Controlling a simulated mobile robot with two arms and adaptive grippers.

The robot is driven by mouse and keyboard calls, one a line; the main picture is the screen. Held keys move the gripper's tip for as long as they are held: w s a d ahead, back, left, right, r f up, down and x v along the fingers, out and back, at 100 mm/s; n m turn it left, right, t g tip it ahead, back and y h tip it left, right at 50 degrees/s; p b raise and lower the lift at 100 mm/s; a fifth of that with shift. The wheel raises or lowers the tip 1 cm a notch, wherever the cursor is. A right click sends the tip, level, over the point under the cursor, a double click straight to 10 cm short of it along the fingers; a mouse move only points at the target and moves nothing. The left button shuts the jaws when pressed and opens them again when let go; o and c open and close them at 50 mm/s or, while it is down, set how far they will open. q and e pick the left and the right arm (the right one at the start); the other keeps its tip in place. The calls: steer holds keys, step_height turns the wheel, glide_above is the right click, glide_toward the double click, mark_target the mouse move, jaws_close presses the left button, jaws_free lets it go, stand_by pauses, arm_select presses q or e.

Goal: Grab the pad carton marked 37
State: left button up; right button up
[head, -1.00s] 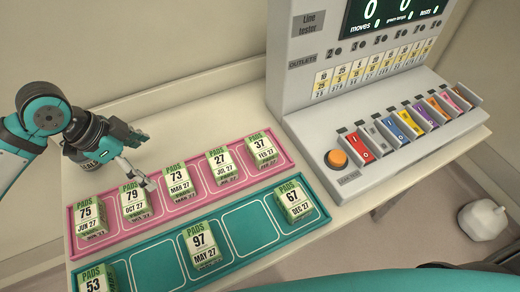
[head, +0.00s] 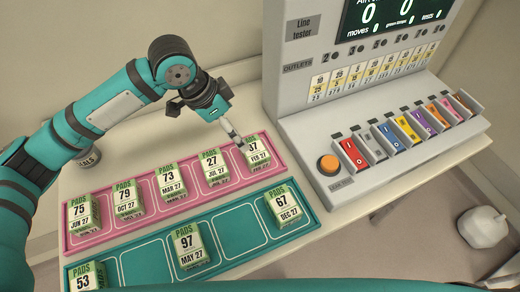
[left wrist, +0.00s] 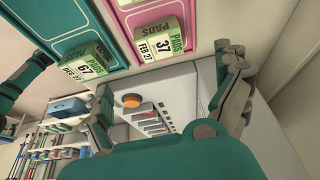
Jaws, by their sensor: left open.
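The pad carton marked 37 (head: 257,153) stands upright at the right end of the pink tray (head: 130,233). It also shows in the left wrist view (left wrist: 158,40), above the gap between my fingers. My left gripper (head: 238,142) is just beside its upper left in the head view, with the fingertips close to its top; whether they touch cannot be told. In the left wrist view my left gripper (left wrist: 165,95) is spread open with nothing between its fingers. My right gripper is not in view.
Cartons 75 (head: 82,212), 79 (head: 127,198), 73 (head: 171,183) and 27 (head: 214,167) share the pink tray. The teal tray (head: 145,264) in front holds cartons 53 (head: 86,277), 97 (head: 188,244) and 67 (head: 284,207). The line tester (head: 310,130) stands close at right.

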arm_select(q)
steer(key=p, duration=0.1)
glide_toward(254, 149)
step_height(254, 149, down, 2)
steer(key=d+f, duration=0.1)
steer(key=w+f, duration=0.1)
steer(key=shift+d+f, duration=0.35)
steer(key=shift+f+p, duration=0.15)
steer(key=shift+p, duration=0.25)
steer(key=shift+d+f+p, duration=0.1)
steer(key=shift+f+p, duration=0.25)
steer(key=p+x, duration=0.1)
steer(key=x, duration=0.3)
steer(key=shift+d, duration=0.1)
steer(key=c, duration=1.1)
steer(key=shift+c, duration=0.6)
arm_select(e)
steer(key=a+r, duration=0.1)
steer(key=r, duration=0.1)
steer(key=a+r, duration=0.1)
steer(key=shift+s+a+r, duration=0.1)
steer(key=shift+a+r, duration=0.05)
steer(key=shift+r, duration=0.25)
